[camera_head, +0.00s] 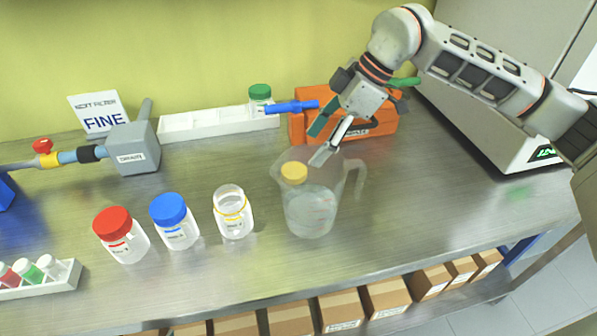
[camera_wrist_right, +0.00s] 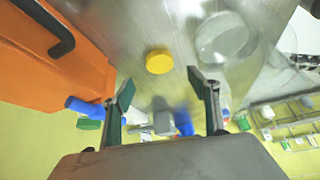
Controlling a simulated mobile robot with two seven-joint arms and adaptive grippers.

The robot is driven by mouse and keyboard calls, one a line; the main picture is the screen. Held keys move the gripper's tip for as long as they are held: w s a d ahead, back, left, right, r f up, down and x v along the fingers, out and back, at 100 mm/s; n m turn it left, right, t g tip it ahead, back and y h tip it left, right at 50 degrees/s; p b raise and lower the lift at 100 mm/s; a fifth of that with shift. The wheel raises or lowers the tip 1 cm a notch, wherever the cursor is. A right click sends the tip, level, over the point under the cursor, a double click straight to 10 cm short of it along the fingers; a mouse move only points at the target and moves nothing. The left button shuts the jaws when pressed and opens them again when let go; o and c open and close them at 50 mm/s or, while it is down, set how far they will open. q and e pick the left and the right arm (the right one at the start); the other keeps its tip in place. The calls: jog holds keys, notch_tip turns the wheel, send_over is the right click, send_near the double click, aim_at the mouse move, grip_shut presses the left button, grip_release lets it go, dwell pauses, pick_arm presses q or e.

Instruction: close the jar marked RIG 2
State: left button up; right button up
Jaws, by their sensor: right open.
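An open clear jar (camera_head: 233,213) with a yellow neck ring stands on the bench in the head view; its label is too small to read. A yellow cap (camera_head: 293,172) shows through the clear pitcher (camera_head: 312,212) and seems to lie on the bench behind it. The yellow cap also shows in the right wrist view (camera_wrist_right: 159,62), flat on the bench, ahead of the fingers. My right gripper (camera_head: 319,144) is open and empty above the bench, near the cap and apart from it; its fingers also show in the wrist view (camera_wrist_right: 161,84). My left gripper is out of view.
Jars with red (camera_head: 112,222) and blue (camera_head: 168,209) caps stand left of the open jar. An orange box (camera_head: 372,122) stands behind the pitcher, near my right gripper. A green-capped jar (camera_head: 260,92) stands at the back. The bench right of the pitcher is clear.

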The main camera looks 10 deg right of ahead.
jog(key=shift+w+a, duration=0.1)
jog(key=shift+f, duration=0.15)
jog(key=shift+x, duration=1.25)
jog(key=x, duration=0.5)
jog(key=shift+a+f, duration=0.1)
jog(key=c, duration=0.8)
